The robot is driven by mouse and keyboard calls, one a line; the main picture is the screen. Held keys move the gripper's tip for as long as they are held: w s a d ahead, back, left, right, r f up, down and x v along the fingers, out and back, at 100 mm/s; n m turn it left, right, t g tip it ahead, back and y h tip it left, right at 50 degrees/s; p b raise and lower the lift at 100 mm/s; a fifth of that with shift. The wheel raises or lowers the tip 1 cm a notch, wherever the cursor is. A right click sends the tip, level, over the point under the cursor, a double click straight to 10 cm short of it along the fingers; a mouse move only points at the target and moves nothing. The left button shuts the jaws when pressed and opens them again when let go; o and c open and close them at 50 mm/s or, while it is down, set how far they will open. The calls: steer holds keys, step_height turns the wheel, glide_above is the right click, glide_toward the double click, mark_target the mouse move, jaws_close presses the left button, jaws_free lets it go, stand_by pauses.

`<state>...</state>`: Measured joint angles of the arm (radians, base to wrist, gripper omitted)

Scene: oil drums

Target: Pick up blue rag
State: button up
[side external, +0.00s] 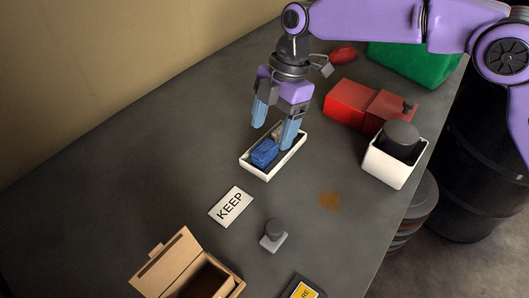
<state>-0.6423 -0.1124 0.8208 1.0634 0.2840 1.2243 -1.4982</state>
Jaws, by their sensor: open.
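The blue rag (264,153) lies crumpled in a shallow white tray (265,177) near the middle of the table. A small brownish item (277,133) shows behind it in the same tray, partly hidden by my gripper. My gripper (275,132) is open and points down over the tray, with its two blue fingers apart. The right finger overlaps the tray's right part in this view. I cannot tell how far the fingertips are above the rag.
A white KEEP card (231,206), a grey knobbed object (273,236) and an open cardboard box (174,261) are nearer. Red boxes (352,104), a white bin (391,171) holding a dark cylinder and a green object (420,62) stand right. The table's left is clear.

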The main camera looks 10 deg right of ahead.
mark_target(265, 148)
steer(key=shift+a+x, duration=0.2)
steer(key=shift+x, duration=2.1)
steer(key=shift+r, duration=0.1)
steer(key=c, duration=1.2)
